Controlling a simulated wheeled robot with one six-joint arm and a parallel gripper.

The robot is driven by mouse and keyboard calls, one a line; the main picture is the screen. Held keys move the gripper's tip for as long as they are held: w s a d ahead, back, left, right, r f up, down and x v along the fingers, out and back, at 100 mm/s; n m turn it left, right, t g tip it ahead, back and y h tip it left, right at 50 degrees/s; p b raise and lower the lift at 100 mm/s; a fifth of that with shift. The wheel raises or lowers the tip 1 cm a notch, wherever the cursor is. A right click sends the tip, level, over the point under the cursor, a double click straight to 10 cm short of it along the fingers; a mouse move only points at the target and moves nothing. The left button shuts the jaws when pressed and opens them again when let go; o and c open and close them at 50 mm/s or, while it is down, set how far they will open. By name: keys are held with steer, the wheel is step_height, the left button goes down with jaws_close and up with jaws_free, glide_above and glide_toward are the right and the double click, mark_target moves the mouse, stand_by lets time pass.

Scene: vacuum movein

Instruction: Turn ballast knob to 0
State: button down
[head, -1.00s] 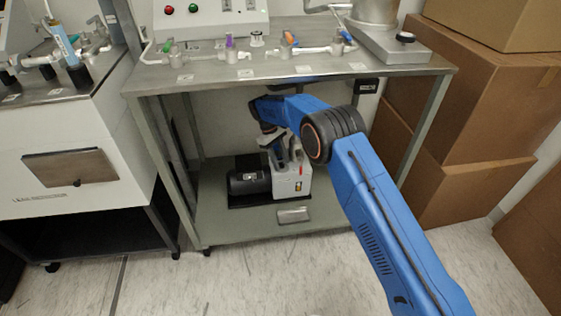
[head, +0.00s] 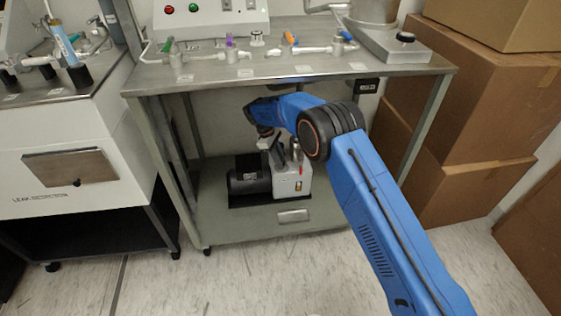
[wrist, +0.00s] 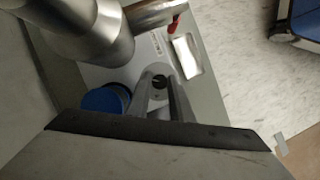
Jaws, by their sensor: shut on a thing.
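The vacuum pump, a light grey block (head: 292,183) with a black motor (head: 248,180), stands on the lower shelf under the steel bench. In the wrist view a small dark round knob (wrist: 160,81) sits on the pump's pale top face. My gripper (wrist: 162,90) is shut on this knob, its two fingers on either side of it. The fingers partly cover the knob, and I cannot read its setting. In the head view my blue arm reaches under the bench top, and the fingertips are too small to make out.
A blue cap (wrist: 105,98) sits left of the fingers, and grey metal pipes (wrist: 85,35) rise close by. A red part (wrist: 174,24) is above right. The bench top (head: 300,70) overhangs the arm. Cardboard boxes (head: 470,95) stand at the right.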

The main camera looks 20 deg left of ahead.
steer(key=n+t, duration=0.1)
steer(key=n, duration=0.1)
steer(key=n+t, duration=0.1)
steer(key=n, duration=0.2)
steer(key=shift+s+n+y, duration=0.15)
steer(key=shift+n+y, duration=0.15)
steer(key=n, duration=0.2)
steer(key=n+t+y, duration=0.1)
steer(key=n, duration=0.1)
steer(key=shift+s+d+n, duration=0.1)
steer(key=shift+d+n, duration=0.05)
steer(key=shift+n, duration=0.15)
steer(key=n+y, duration=0.1)
steer(key=n, duration=0.1)
steer(key=n+t+y, duration=0.1)
steer(key=n, duration=0.2)
steer(key=shift+d, duration=0.15)
steer(key=shift+d+n+y, duration=0.1)
steer(key=shift+n+y, duration=0.9)
steer(key=shift+n, duration=1.4)
steer(key=c, duration=1.6)
jaws_free()
steer(key=shift+o, duration=0.2)
steer(key=shift+r, duration=0.15)
steer(key=v, duration=1.1)
steer(key=shift+s+r, duration=0.3)
steer(key=shift+d, duration=0.1)
